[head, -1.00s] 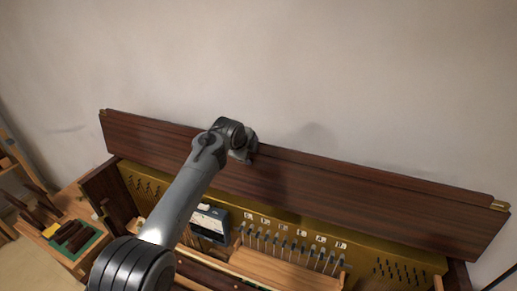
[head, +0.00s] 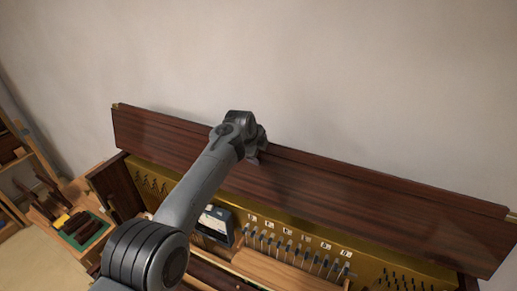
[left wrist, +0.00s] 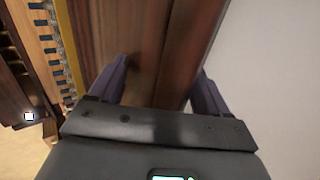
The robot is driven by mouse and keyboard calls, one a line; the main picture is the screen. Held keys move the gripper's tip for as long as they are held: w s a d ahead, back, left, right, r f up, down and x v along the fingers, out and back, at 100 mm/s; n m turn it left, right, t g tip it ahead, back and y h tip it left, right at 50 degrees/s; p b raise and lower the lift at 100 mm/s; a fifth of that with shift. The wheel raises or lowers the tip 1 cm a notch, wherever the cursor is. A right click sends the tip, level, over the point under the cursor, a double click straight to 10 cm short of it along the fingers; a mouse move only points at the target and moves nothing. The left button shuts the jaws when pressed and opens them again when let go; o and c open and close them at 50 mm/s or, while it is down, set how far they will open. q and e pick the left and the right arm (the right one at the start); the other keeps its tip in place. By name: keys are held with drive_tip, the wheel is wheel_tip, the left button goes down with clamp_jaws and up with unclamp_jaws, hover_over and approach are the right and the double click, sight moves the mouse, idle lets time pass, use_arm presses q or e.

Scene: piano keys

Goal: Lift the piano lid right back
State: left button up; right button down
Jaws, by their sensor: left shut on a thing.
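The piano lid (head: 350,200) is a long dark red-brown board. It stands raised along the back of the piano, close in front of the wall, with its broad face toward me. My left gripper (head: 256,152) is at the lid's top edge, left of its middle. In the left wrist view, the fingers of my left gripper (left wrist: 158,88) straddle the lid (left wrist: 178,45), one on each side. It is shut on the lid; the fingertips are partly hidden and blurred. My right gripper is not in view.
Below the lid lies the open piano, with a brass-coloured pin panel (head: 385,268), a row of tuning pins and a small dark device (head: 213,224). A tool tray with green lining (head: 85,231) stands at left. The pale wall (head: 330,80) is close behind the lid.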

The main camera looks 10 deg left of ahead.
use_arm(q)
drive_tip(key=shift+s+a+f, duration=0.1)
drive_tip(key=shift+f, duration=0.5)
drive_tip(key=shift+c, duration=0.8)
drive_tip(key=shift+r, duration=0.35)
drive_tip(key=shift+b+v, duration=0.75)
drive_tip(key=shift+v, duration=0.05)
drive_tip(key=shift+c, duration=0.8)
drive_tip(key=b+v, duration=0.3)
drive_tip(key=v, duration=0.6)
drive_tip(key=shift+r, duration=0.4)
